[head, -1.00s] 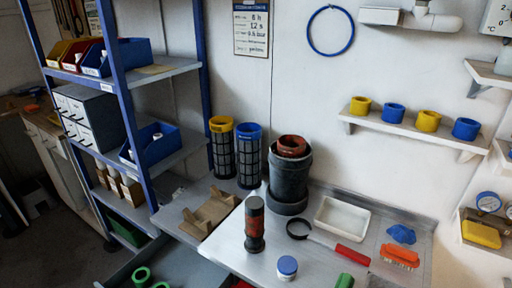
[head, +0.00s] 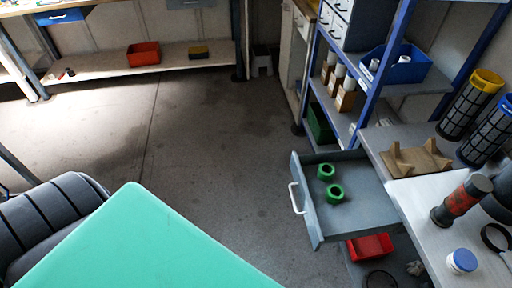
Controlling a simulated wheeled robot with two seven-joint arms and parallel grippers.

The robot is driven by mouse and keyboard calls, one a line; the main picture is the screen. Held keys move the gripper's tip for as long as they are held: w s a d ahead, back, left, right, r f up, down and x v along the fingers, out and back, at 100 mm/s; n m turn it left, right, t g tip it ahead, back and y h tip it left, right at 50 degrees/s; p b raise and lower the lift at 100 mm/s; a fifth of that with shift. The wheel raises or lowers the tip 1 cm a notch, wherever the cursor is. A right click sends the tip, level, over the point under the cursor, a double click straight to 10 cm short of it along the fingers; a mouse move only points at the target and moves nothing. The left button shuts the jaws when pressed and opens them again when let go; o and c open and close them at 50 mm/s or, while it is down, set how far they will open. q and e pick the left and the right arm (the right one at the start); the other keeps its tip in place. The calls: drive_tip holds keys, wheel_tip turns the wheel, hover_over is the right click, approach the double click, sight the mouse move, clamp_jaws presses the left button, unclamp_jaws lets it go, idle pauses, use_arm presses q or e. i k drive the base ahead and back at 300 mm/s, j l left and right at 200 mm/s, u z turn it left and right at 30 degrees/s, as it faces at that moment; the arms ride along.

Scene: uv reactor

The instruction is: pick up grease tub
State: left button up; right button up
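A small white tub with a blue lid (head: 461,261), which looks like the grease tub, stands upright on the light grey bench top (head: 425,215) at the lower right of the head view. A black ring-shaped tool (head: 496,238), cut off by the right edge, lies to the tub's right. Neither of my grippers is in view, so their state does not show.
An open grey drawer (head: 360,190) holding two green rings (head: 335,193) juts out left of the bench. A red bin (head: 370,247) sits below. A teal flat surface (head: 140,245) and a black padded seat (head: 45,225) fill the lower left. The middle floor is clear.

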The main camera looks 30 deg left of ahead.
sight(450, 264)
drive_tip(key=j+u, duration=0.15)
drive_tip(key=u, duration=0.25)
drive_tip(key=z, duration=1.45)
